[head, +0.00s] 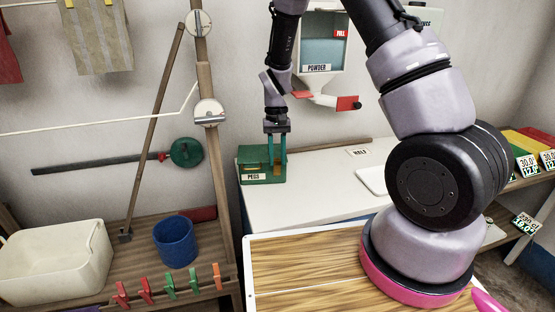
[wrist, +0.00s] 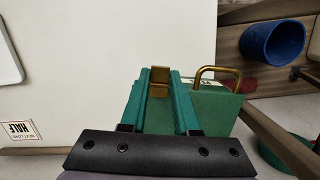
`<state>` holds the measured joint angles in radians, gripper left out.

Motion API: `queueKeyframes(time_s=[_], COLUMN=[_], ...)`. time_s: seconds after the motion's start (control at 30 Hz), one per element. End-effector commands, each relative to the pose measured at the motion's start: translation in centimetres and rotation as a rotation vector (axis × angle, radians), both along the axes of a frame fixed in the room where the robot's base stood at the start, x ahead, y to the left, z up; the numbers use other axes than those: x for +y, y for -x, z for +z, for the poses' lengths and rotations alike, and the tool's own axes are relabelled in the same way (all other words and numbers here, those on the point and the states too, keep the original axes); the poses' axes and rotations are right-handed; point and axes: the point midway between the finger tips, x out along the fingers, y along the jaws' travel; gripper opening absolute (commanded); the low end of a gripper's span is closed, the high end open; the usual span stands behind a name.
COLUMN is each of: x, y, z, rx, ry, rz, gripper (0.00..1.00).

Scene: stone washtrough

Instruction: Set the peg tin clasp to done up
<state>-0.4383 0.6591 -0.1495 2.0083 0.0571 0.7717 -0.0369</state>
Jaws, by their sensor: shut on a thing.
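The peg tin (head: 255,178) is a green box with a "PEGS" label, standing at the left end of the white worktop. In the wrist view its green body (wrist: 212,108) shows right of the fingers, with a brass loop (wrist: 218,72) at its edge. A brass clasp (wrist: 159,76) sits between my teal fingers. My gripper (head: 277,176) reaches down at the tin's right side and is shut on the clasp; it also shows in the wrist view (wrist: 160,84). The fingers hide part of the tin and clasp, and I cannot tell whether the clasp is done up.
A powder dispenser (head: 322,50) hangs on the wall behind. A wooden post (head: 213,150) stands just left of the tin. A blue cup (head: 176,242) and a white basin (head: 55,265) are on the left shelf. The white worktop (head: 310,195) is mostly clear right of the tin.

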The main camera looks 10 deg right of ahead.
Motion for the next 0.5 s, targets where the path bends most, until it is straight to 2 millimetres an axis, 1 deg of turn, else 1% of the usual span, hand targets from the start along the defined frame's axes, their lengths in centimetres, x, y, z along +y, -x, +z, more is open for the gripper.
queueKeyframes(time_s=[0.1,0.4,0.43,0.47,0.5], x=[-0.04,-0.03,-0.03,-0.04,-0.03], y=[-0.38,-0.36,-0.36,-0.37,-0.36], z=[0.04,0.08,0.08,0.08,0.08], rx=[0.031,0.039,0.038,0.038,0.038], ry=[-0.003,-0.003,-0.003,-0.003,-0.003], rz=[0.000,0.001,0.001,0.001,0.001], gripper=[0.00,0.00,0.33,0.45,0.60])
